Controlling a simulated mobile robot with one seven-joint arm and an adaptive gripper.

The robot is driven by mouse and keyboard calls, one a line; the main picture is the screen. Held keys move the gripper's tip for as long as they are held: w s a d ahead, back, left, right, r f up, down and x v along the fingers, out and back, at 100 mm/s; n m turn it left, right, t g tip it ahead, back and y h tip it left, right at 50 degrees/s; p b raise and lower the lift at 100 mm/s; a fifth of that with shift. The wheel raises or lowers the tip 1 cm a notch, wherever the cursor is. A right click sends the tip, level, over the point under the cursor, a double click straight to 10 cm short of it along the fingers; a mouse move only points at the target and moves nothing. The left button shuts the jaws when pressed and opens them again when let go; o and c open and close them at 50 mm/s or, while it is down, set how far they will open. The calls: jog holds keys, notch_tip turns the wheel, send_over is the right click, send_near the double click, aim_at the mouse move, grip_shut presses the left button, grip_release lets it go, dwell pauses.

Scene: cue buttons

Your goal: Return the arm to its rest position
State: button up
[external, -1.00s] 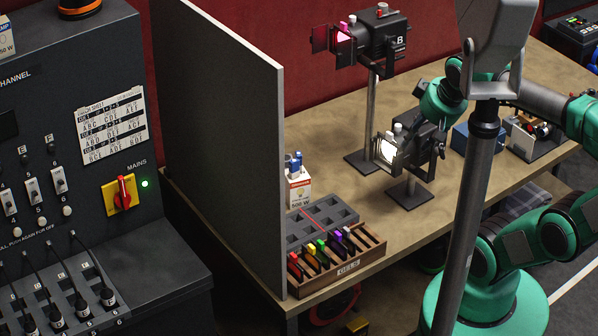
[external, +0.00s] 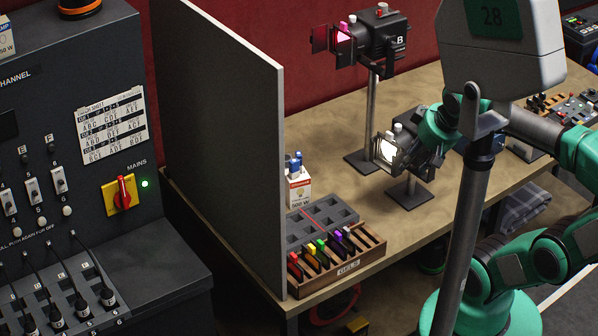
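My arm's green and dark links (external: 540,130) stretch across the right side of the external view. One green joint (external: 438,130) is close to the lower lamp in the picture, and I cannot tell if they touch. The lower joints (external: 555,258) are bent near the bottom right. My gripper's fingers cannot be made out, so I cannot see whether they hold anything.
Two lit lamps, an upper one (external: 372,38) and a lower one (external: 398,147), stand on the wooden table. A gel rack (external: 345,268) sits at its front, beside a grey partition (external: 225,130). A control desk (external: 60,110) is at left.

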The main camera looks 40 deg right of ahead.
jog(key=shift+f+b, duration=1.65)
jog(key=shift+f, duration=0.55)
